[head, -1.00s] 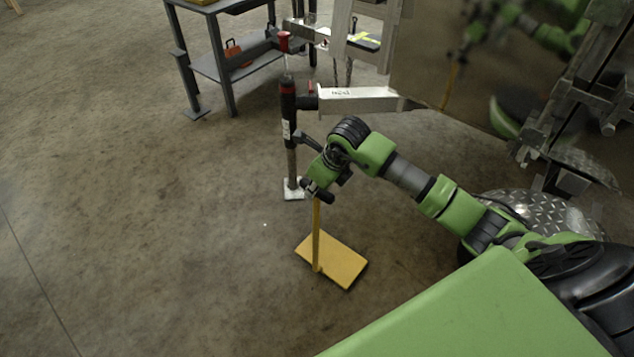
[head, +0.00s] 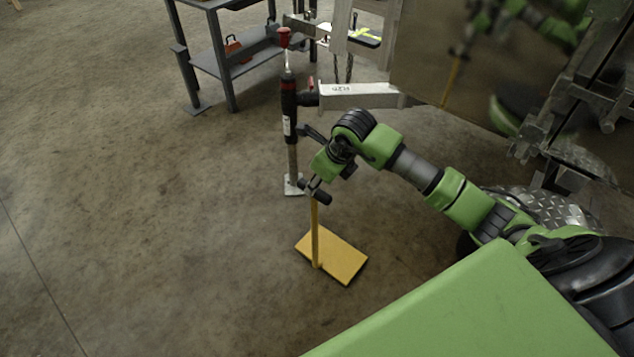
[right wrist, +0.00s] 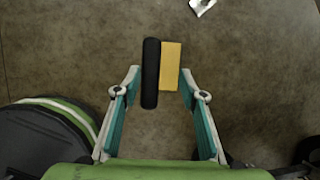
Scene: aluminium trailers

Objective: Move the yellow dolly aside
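The yellow dolly has a flat rectangular base (head: 338,258) on the floor and a thin upright yellow post (head: 315,235). A black crosswise grip (head: 322,198) tops the post. My right gripper (head: 314,184) is at this grip in the head view, and the arm hides part of it. In the right wrist view the black grip (right wrist: 151,75) lies between the open fingers of my right gripper (right wrist: 160,84), with gaps at both sides. The yellow base (right wrist: 170,66) shows beyond it. My left gripper is not in view.
A jack (head: 289,110) with a white foot stands close behind the dolly, joined to the trailer's metal tongue (head: 360,96). A grey workbench (head: 215,60) stands at the back. Open concrete floor (head: 130,200) lies left of the dolly.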

